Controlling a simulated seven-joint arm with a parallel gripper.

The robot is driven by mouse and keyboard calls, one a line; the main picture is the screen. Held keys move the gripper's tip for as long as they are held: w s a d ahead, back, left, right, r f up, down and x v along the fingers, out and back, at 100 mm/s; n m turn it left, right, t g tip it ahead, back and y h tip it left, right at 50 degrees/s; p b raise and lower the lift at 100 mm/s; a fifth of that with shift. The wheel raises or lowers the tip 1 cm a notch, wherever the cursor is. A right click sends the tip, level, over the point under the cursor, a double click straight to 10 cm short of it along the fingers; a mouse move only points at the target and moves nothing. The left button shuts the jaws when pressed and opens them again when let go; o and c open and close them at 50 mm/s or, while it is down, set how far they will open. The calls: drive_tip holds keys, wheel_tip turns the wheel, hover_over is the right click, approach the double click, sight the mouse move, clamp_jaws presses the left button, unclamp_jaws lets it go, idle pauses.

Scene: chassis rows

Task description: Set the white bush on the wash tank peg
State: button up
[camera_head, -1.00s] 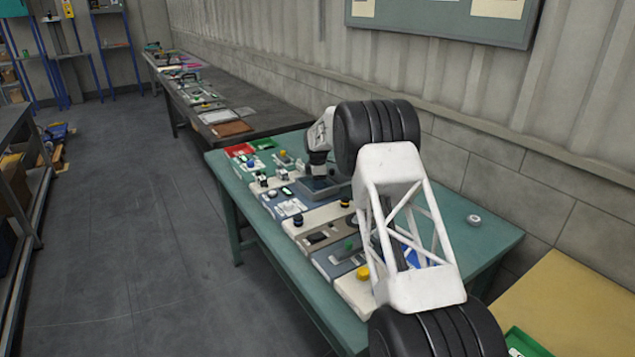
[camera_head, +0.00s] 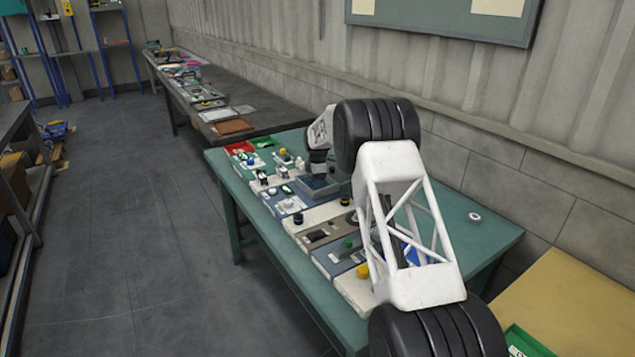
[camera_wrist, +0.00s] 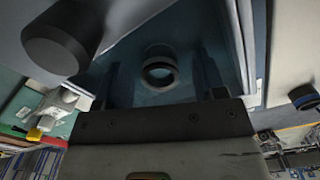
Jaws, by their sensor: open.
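A round ring-shaped piece with a pale rim and dark centre (camera_wrist: 160,71) shows between my fingers in the wrist view; it looks like the bush, but shade hides its colour and whether it sits around a peg. It is inside the blue-grey tank, whose floor shows in the wrist view (camera_wrist: 180,35) and which also shows in the head view (camera_head: 322,187). My gripper (camera_wrist: 160,82) is open, one finger on each side of the ring, with gaps between. In the head view my arm partly hides the gripper above the tank. A white ring (camera_head: 474,217) lies alone on the green table.
Several fixtures with knobs stand in a row on the green table (camera_head: 475,245), among them a yellow knob (camera_head: 363,271) and a green one (camera_head: 349,243). Red (camera_head: 239,148) and green trays are at its far end. A dark cylinder (camera_wrist: 62,37) stands close left in the wrist view.

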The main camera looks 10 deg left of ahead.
drive_tip(key=shift+r, duration=3.9)
drive_tip(key=shift+r, duration=0.15)
wheel_tip(320, 180, up, 7)
